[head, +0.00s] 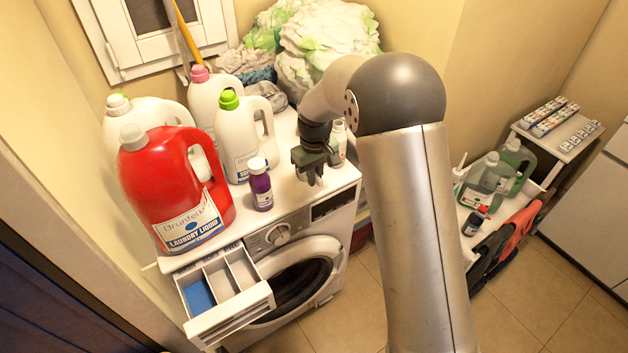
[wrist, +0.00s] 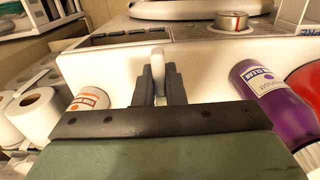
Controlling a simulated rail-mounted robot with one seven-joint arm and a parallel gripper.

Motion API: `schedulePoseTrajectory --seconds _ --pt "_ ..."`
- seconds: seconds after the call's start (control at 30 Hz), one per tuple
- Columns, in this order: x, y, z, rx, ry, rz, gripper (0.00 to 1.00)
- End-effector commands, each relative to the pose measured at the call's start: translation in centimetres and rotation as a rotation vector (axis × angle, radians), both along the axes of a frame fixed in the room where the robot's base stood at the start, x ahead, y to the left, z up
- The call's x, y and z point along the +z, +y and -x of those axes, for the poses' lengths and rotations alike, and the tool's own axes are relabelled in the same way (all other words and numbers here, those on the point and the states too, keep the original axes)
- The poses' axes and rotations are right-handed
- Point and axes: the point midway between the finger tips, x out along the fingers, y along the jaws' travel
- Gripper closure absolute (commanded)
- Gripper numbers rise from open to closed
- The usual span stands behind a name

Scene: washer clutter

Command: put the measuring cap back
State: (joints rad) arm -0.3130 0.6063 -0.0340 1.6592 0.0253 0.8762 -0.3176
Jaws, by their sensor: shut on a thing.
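My gripper (head: 308,172) is over the right part of the washer top, pointing down, to the right of the purple bottle (head: 260,184). In the wrist view its fingers (wrist: 159,84) are shut on a small pale piece (wrist: 157,64), which I take to be the measuring cap. Only a narrow part of it shows between the fingers; the head view hides it. The purple bottle stands upright with a white cap. It also shows at the right of the wrist view (wrist: 268,95). The red laundry jug (head: 165,185) stands at the left with a pale cap on.
White jugs with green (head: 237,135) and pink (head: 207,95) caps stand behind the purple bottle. A small white bottle (head: 339,140) stands close behind my gripper. The detergent drawer (head: 232,308) is pulled out at the front left. Laundry (head: 325,45) is piled at the back.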

Motion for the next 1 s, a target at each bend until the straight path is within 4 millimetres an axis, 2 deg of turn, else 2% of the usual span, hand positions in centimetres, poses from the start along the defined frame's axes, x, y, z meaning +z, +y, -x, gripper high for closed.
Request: schedulePoseTrajectory --seconds 0.17,0.4,0.77,0.8,0.83,1.0 --pt "-1.0 0.2 -0.7 0.000 0.001 0.001 1.00" --pt "-4.0 0.2 -0.7 0.000 0.002 0.000 1.00" --pt "-4.5 0.2 -0.7 -0.001 0.000 0.000 1.00" --pt "-4.3 0.2 -0.7 -0.001 0.000 0.000 0.79" --pt "-4.3 0.2 -0.7 -0.001 0.000 0.000 0.70" --pt "-4.3 0.2 -0.7 -0.001 0.000 0.000 0.68"
